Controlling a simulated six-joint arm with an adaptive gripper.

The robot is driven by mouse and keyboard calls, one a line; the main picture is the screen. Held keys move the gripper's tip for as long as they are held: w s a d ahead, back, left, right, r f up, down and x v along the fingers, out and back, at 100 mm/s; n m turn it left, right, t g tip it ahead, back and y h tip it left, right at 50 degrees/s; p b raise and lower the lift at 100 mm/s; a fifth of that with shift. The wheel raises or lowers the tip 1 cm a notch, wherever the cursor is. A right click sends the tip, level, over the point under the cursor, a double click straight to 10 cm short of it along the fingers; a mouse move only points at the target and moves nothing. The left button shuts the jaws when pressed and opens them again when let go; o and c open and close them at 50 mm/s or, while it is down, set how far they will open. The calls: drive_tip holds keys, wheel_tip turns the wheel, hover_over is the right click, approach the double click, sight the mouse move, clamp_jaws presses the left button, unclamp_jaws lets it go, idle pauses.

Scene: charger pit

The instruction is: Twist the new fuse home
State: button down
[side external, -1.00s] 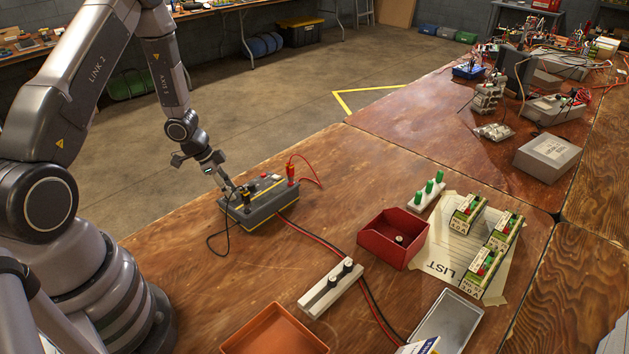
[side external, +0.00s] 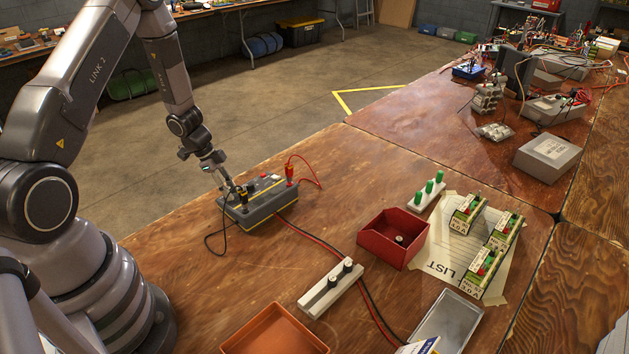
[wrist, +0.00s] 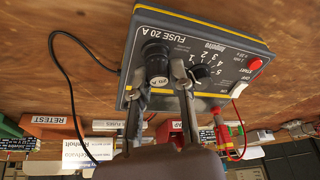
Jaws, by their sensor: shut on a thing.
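The grey charger (side external: 272,207) with a yellow stripe sits on the wooden table in the side external view. In the wrist view its panel (wrist: 220,45) reads FUSE 20 A and carries a numbered dial and a red START button. A black fuse cap (wrist: 155,60) marked 20 A stands at the panel's fuse position. My gripper (wrist: 160,78) is shut on this cap, one finger on each side. In the side external view my gripper (side external: 236,190) is at the charger's left end. The cap's seat is hidden, so I cannot tell how deep it sits.
A black lead (side external: 208,243) loops beside the charger, and a red lead (side external: 305,163) rises from its far end. A white rack (side external: 322,295) holds black-topped pieces. A red bin (side external: 382,250) and an orange tray (side external: 270,335) stand nearby.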

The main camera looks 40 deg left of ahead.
drive_tip(key=shift+s+m+g+h, duration=0.1)
drive_tip(key=shift+m+g+h, duration=0.25)
drive_tip(key=shift+m, duration=0.85)
drive_tip(key=shift+m+g, duration=0.45)
drive_tip(key=shift+m, duration=0.65)
drive_tip(key=c, duration=0.9)
unclamp_jaws()
drive_tip(key=shift+r, duration=3.05)
